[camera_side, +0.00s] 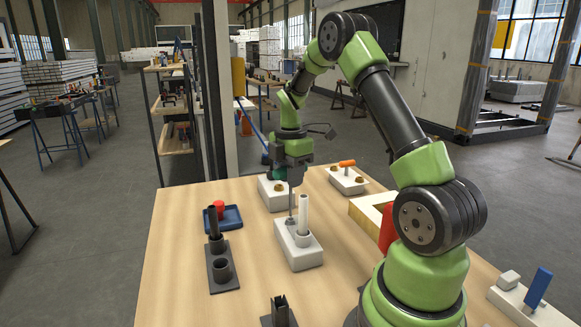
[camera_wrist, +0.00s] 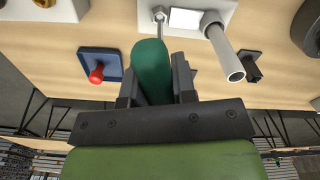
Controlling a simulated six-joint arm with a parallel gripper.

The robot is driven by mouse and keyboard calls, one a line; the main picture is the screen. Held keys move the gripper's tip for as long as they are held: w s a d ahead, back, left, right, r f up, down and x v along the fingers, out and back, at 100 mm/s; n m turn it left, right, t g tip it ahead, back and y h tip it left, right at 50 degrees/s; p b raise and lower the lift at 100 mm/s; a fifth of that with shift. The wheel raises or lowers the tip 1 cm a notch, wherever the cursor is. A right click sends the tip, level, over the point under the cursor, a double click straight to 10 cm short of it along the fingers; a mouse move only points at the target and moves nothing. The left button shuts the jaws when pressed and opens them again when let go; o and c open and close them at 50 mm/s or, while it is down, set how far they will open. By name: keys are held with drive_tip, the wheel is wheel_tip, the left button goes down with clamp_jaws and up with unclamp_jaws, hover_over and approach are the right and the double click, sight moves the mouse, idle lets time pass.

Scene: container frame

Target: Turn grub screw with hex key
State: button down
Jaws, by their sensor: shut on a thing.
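My gripper (camera_side: 291,177) is shut on the green handle of the hex key, and in the wrist view my gripper (camera_wrist: 155,85) has a jaw on each side of it. The hex key (camera_wrist: 150,65) has a thin metal shaft reaching down to a small round metal fitting (camera_wrist: 159,14) on the white block. In the side view the shaft stands near upright over the white block (camera_side: 300,257), beside a white tube (camera_side: 303,213). The tube also shows in the wrist view (camera_wrist: 222,48). The grub screw itself is too small to make out, so I cannot tell whether the tip is seated.
A blue tray with a red-knobbed piece (camera_side: 219,210) and a dark holder (camera_side: 222,273) stand left of the block. A pale wooden frame (camera_side: 366,211) is at right.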

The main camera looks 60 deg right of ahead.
drive_tip(key=shift+f, duration=0.9)
drive_tip(key=m, duration=1.8)
drive_tip(key=shift+r, duration=0.1)
drive_tip(key=shift+r, duration=1.9)
